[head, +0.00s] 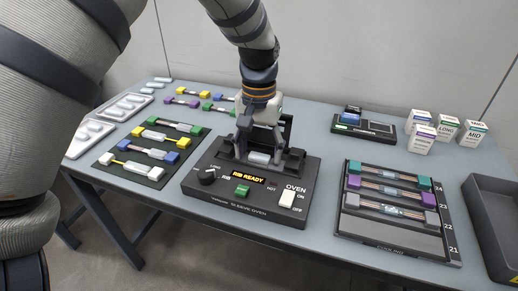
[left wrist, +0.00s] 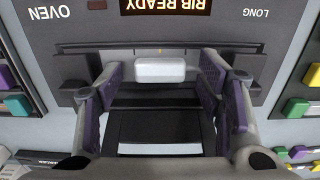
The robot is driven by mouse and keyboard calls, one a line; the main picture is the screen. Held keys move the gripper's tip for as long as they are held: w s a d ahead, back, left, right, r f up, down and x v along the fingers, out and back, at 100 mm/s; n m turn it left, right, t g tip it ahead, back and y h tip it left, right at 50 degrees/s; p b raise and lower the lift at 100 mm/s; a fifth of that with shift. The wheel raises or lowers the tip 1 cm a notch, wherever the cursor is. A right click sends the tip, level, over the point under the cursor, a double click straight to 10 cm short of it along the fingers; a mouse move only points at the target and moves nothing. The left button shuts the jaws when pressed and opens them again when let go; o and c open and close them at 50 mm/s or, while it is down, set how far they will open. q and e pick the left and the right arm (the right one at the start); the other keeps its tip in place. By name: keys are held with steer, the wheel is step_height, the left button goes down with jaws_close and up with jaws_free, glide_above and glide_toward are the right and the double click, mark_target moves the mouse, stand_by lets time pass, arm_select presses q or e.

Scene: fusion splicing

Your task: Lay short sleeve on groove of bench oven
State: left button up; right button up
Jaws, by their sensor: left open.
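The bench oven (head: 228,210) stands at the middle of the table; its amber display (head: 248,177) reads RIB READY. A short pale rounded piece, which looks like the short sleeve (head: 259,158), lies at the oven's groove. In the left wrist view the sleeve (left wrist: 160,67) lies crosswise, just behind the display. My left gripper (head: 260,152) points down over the oven. In the left wrist view its fingers (left wrist: 160,78) are spread, one beyond each end of the sleeve, with gaps visible. The fingers partly hide the groove. My right gripper does not show.
A black mat (head: 131,170) with coloured-end fibre pieces lies left of the oven. A cooling rack (head: 390,236) with several splices lies right. Small boxes (head: 421,138), a black device (head: 364,128) and a dark bin (head: 497,226) stand farther right. Pale trays (head: 91,135) lie far left.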

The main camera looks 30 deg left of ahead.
mark_target(259, 156)
arm_select(q)
step_height(259, 156, up, 12)
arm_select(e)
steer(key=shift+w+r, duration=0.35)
